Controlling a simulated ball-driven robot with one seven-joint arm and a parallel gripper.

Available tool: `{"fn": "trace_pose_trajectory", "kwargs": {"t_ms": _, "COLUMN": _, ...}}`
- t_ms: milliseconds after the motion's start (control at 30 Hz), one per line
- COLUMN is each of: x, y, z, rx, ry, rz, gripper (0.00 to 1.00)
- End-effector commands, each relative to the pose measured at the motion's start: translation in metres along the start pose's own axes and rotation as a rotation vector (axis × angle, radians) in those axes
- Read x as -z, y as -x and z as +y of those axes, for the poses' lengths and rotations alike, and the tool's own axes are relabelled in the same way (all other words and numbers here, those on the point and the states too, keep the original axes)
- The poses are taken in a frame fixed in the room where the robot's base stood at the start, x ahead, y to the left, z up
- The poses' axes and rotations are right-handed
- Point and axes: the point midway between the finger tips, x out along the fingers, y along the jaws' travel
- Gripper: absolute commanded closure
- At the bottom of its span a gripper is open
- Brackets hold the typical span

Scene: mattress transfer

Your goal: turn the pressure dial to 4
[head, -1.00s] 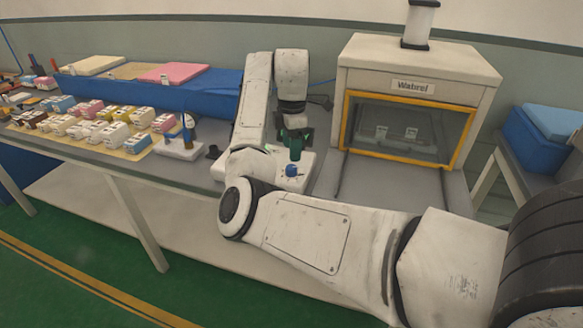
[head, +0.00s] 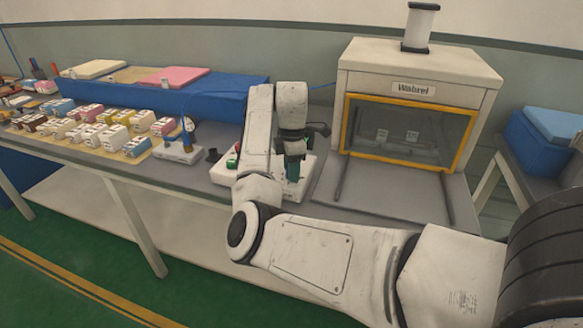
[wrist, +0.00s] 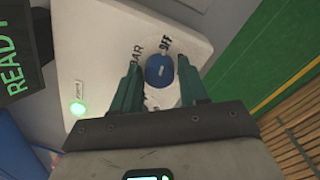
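The pressure dial is a round blue knob (wrist: 159,70) with a small pale mark, on a white control box (wrist: 95,30). In the wrist view, "OFF" and "BAR" are printed beside it; the other scale marks are hidden or too small to read. My gripper (wrist: 159,82) has its two green fingers on either side of the dial, with a small gap visible on each side. In the head view, my gripper (head: 292,172) is over the control box (head: 304,190), and the dial is hidden behind it.
A press with a yellow-framed window (head: 405,130) stands right of the box.

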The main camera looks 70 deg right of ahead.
Motion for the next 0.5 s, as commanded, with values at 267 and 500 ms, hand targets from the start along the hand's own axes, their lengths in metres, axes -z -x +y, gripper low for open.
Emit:
{"fn": "trace_pose_trajectory", "kwargs": {"t_ms": 267, "x": 0.0000, "y": 0.0003, "z": 0.0000, "rx": 0.000, "ry": 0.000, "rz": 0.000, "gripper": 0.84}}
{"fn": "trace_pose_trajectory", "kwargs": {"t_ms": 500, "x": 0.0000, "y": 0.0007, "z": 0.0000, "rx": 0.000, "ry": -0.003, "rz": 0.000, "gripper": 0.95}}
